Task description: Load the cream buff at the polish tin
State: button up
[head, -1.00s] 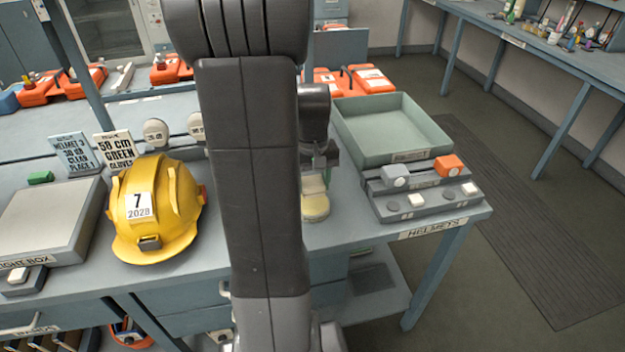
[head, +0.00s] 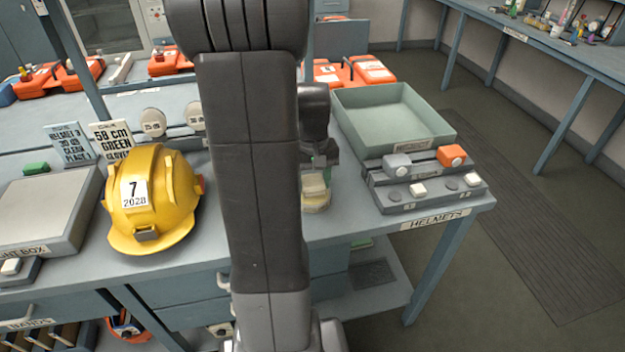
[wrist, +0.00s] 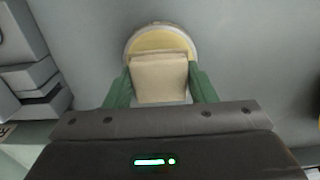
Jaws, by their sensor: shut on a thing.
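My gripper (wrist: 160,84) has green fingers and is shut on the cream buff (wrist: 158,78), a pale block. In the wrist view the buff overlaps the near part of the round polish tin (wrist: 160,40), which shows a yellow surface inside a pale rim. In the head view the buff (head: 314,185) is over the tin (head: 317,206) on the bench, just right of my arm. I cannot tell whether the buff touches the polish. My arm partly hides both in the head view.
A yellow helmet (head: 153,203) stands left of my arm. A green-grey tray (head: 395,112) and a grey panel with sliders and buttons (head: 428,193) are to the right. The bench's front edge carries a HELMETS label (head: 435,219). Bare bench lies between tin and panel.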

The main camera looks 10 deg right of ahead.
aim_at(313, 180)
jog(key=shift+f+b, duration=0.35)
jog(key=shift+f, duration=0.25)
dwell(1.2)
notch_tip(313, 180, up, 7)
jog(key=p, duration=0.6)
jog(key=shift+r, duration=0.1)
jog(key=shift+s, duration=0.1)
dwell(0.7)
